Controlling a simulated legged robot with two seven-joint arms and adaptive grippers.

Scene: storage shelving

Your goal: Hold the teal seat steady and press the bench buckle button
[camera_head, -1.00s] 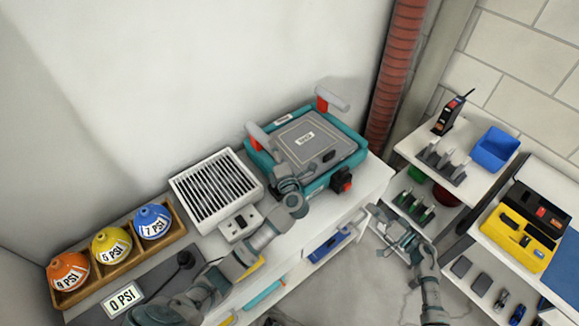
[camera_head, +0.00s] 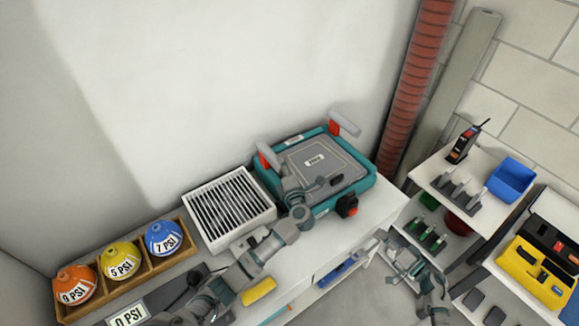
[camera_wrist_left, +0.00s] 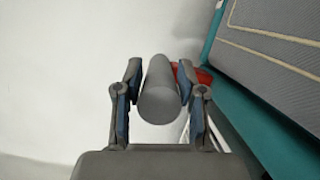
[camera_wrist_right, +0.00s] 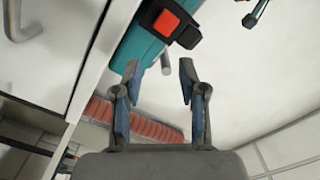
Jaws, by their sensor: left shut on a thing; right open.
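The teal seat (camera_head: 268,181) with its grey patterned pad lies on the white bench top in the head view. It also shows in the left wrist view (camera_wrist_left: 262,132). My left gripper (camera_head: 291,186) is at the seat's left side, shut on a grey cylindrical handle (camera_wrist_left: 158,95) with a red base. The black bench buckle with its red button (camera_head: 347,205) is at the seat's front right corner. The buckle button shows large in the right wrist view (camera_wrist_right: 166,24). My right gripper (camera_head: 386,250) is open and empty, below and apart from the buckle.
A slatted white vent box (camera_head: 230,208) stands left of the seat. Orange, yellow and blue PSI-labelled balls sit in a wooden tray (camera_head: 190,247). A red corrugated duct (camera_head: 415,85) rises behind. Shelves with a blue bin (camera_head: 510,180) and a yellow case (camera_head: 535,272) stand at right.

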